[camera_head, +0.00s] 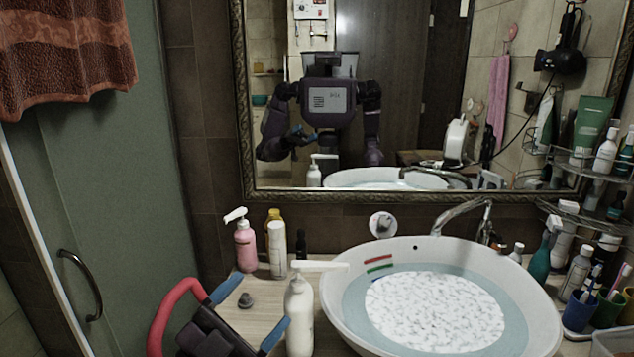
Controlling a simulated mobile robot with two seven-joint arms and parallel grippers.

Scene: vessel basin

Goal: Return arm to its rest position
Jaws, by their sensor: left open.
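My left gripper (262,300) is in the lower left, above the light wooden counter (264,286). Its two blue-tipped fingers are spread apart, with nothing held between them. A small dark grey knob-like object (245,301) shows on the counter in the gap between the fingers. A white pump bottle (299,318) stands just right of the fingers; I cannot tell whether they touch. My right gripper does not show. The mirror (405,120) reflects my body, with one arm bent and the other hanging down.
A white vessel basin (335,300) holds water, a white speckled patch, and a red strip (378,259) and green strip (380,268). Pink (245,246) and other bottles stand behind the gripper. Bottles and cups crowd the right. A glass door (120,180) is at left.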

